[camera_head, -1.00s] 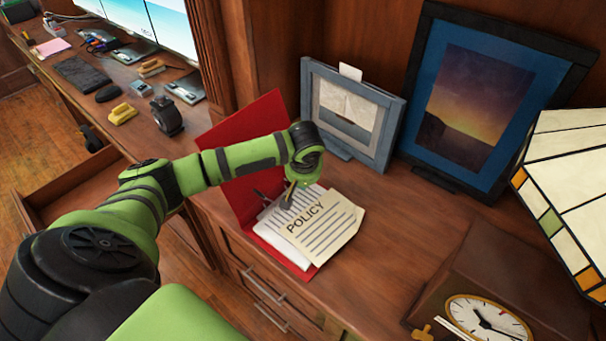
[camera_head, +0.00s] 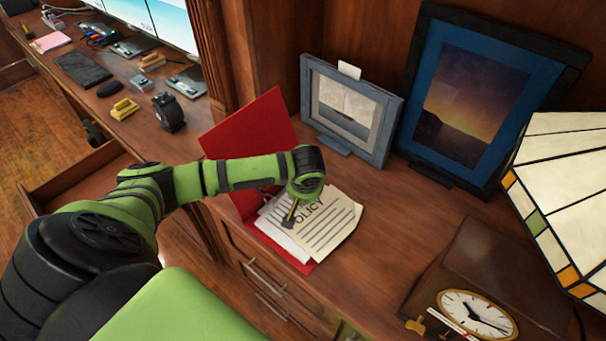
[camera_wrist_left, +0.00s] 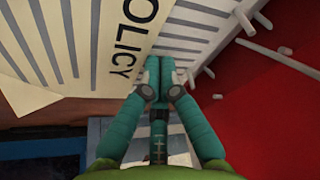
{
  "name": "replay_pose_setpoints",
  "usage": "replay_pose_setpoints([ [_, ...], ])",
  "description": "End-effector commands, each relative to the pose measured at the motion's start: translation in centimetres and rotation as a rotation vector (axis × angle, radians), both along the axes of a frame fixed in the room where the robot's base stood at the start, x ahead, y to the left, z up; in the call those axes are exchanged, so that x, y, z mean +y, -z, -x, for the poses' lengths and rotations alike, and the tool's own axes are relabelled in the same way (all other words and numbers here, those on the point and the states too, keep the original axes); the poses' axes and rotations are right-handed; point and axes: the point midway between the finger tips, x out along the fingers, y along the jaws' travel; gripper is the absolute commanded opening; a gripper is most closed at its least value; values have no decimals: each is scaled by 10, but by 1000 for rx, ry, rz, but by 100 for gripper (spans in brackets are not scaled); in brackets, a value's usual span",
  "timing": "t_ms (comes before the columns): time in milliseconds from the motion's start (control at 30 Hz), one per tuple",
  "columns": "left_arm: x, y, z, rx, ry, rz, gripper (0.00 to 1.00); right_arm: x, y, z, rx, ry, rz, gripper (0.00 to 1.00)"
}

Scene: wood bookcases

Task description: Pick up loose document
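The loose document is a cream sheet marked POLICY (camera_head: 325,228), lying on other white papers in an open red folder (camera_head: 245,140) on the wood cabinet top. My left gripper (camera_head: 287,221) is over the left part of this sheet and hides the start of its title. In the left wrist view the two fingers (camera_wrist_left: 155,70) are together in front of the papers, with the POLICY sheet (camera_wrist_left: 75,40) to their left and the red folder (camera_wrist_left: 265,110) to their right. No sheet shows clearly between the fingers. My right gripper is not in view.
Two framed pictures (camera_head: 350,112) (camera_head: 475,105) stand behind the folder. A clock (camera_head: 475,315) and a stained-glass lamp (camera_head: 565,200) are at the right. A lower desk (camera_head: 120,75) with stationery and an open drawer (camera_head: 80,180) lie to the left. The cabinet top right of the folder is clear.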

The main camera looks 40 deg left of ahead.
Motion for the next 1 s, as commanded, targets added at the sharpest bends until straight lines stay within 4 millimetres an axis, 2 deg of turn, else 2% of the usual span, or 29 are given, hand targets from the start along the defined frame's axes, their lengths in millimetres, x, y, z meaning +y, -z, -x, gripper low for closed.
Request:
replay_pose_setpoints([
  [33,-4,-6,5,3,1,2,0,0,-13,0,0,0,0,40],
  [133,-9,-4,10,2,-2,2,0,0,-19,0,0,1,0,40],
  [500,-9,-1,11,-1,-3,1,0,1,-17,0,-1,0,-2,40],
  [633,-11,-6,12,-2,-2,2,0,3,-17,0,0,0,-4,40],
  [767,-14,-23,17,-2,-1,3,0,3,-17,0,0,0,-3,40],
  [1000,-26,-73,29,-5,0,4,0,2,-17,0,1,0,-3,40],
])
